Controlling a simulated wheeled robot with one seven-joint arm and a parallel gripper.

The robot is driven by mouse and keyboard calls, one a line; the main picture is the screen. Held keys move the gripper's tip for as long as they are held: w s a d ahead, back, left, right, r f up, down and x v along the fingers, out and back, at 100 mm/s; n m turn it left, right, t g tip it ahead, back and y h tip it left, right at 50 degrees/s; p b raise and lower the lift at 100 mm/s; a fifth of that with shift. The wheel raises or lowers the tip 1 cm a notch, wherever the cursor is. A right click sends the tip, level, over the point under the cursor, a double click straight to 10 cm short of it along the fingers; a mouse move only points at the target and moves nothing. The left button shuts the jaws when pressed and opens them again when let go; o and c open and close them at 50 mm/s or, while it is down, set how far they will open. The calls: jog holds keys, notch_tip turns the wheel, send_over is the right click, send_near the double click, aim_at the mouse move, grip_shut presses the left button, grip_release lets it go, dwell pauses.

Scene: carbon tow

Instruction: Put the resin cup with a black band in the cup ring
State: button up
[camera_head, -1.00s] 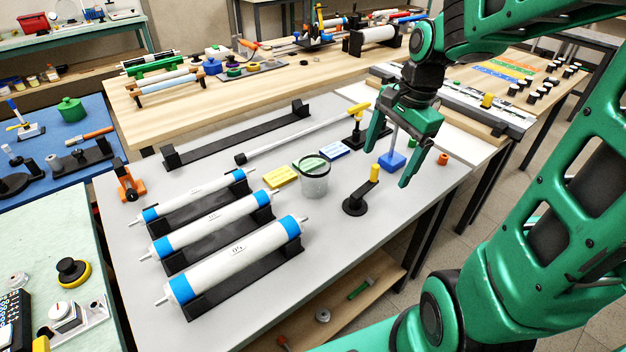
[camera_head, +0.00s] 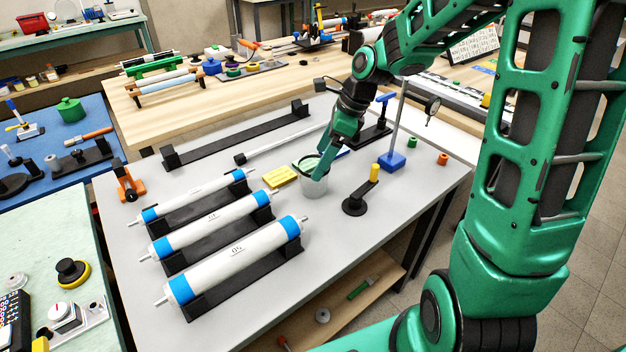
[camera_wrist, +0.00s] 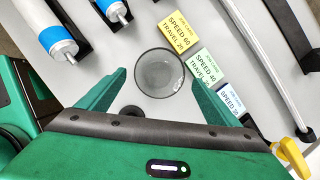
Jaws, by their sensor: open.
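The resin cup (camera_head: 314,187) is grey and see-through with a black band at its rim. It stands upright on the grey table, and in the wrist view the cup (camera_wrist: 159,72) is seen from above, apparently empty. My gripper (camera_head: 318,166) is open over the cup and hides part of its rim. In the wrist view my gripper (camera_wrist: 156,72) has a fingertip on either side of the cup; contact is not clear.
Speed cards lie beside the cup: yellow (camera_wrist: 178,33), green (camera_wrist: 206,67) and blue (camera_wrist: 231,100). A black crank-like piece with a yellow knob (camera_head: 355,202) stands close by at the right. White rollers with blue ends (camera_head: 236,253) lie on black cradles to the left.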

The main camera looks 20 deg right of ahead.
aim_at(314, 168)
jog(key=shift+x, duration=2.9)
jog(key=c, duration=1.2)
jog(key=shift+r, duration=0.5)
jog(key=r, duration=0.3)
jog(key=shift+s+a+r, duration=0.3)
jog(key=shift+s+r, duration=0.1)
jog(key=s+a+r, duration=0.6)
jog(key=s+a, duration=0.1)
jog(key=s, duration=0.1)
